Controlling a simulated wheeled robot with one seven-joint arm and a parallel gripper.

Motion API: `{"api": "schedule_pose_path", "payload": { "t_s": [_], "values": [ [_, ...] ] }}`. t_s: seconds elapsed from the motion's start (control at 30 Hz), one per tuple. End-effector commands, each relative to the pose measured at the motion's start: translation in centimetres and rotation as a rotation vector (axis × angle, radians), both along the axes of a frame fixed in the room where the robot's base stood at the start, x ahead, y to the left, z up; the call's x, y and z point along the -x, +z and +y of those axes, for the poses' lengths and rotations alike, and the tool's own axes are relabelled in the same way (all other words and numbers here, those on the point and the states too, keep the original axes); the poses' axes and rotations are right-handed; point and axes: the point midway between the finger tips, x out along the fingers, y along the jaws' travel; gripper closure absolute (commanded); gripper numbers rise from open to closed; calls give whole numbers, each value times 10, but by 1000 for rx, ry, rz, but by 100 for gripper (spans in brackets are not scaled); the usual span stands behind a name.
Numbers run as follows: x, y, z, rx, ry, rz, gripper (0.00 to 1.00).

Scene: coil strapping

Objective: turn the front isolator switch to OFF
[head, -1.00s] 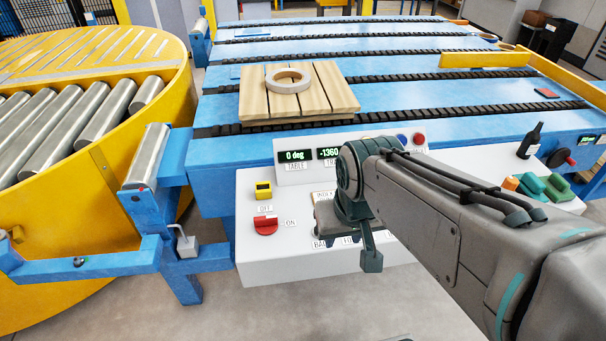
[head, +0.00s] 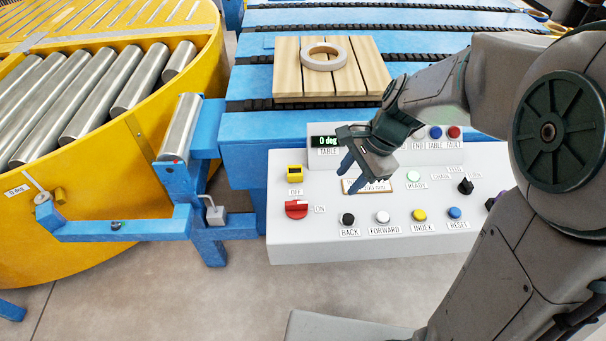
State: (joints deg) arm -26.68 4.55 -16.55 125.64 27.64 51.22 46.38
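The isolator switch (head: 296,209) is a red rotary knob at the left of the white control panel (head: 300,245). An OFF label sits above it and an ON label to its right. Its pale mark seems to lie sideways, toward ON. My gripper (head: 349,180) hangs over the panel, up and to the right of the switch, apart from it. Its fingers point down in front of the display and partly cover the brown-framed plate. I see nothing held in it, but the gap between the fingers is unclear.
BACK (head: 347,219), FORWARD (head: 382,216), INDEX (head: 419,215) and RESET (head: 454,212) buttons line the front. A pallet (head: 286,68) carries a pale ring (head: 324,64) behind. A blue roller bracket (head: 215,232) stands left of the panel.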

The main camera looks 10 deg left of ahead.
Motion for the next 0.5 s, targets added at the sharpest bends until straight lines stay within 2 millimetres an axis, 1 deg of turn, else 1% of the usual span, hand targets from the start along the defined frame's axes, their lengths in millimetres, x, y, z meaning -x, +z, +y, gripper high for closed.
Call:
{"api": "schedule_pose_path", "payload": {
  "t_s": [0.03,0.1,0.2,0.3,0.43,0.5],
  "values": [
    [-8,1,15,-3,-64,48,65],
    [-17,-5,31,-10,-156,101,65],
    [-27,-12,48,-11,-259,157,65],
    [-32,-17,59,-10,-322,189,65],
    [-34,-24,66,-9,-357,207,65],
    [-34,-31,69,-10,-361,209,65]
  ]
}}
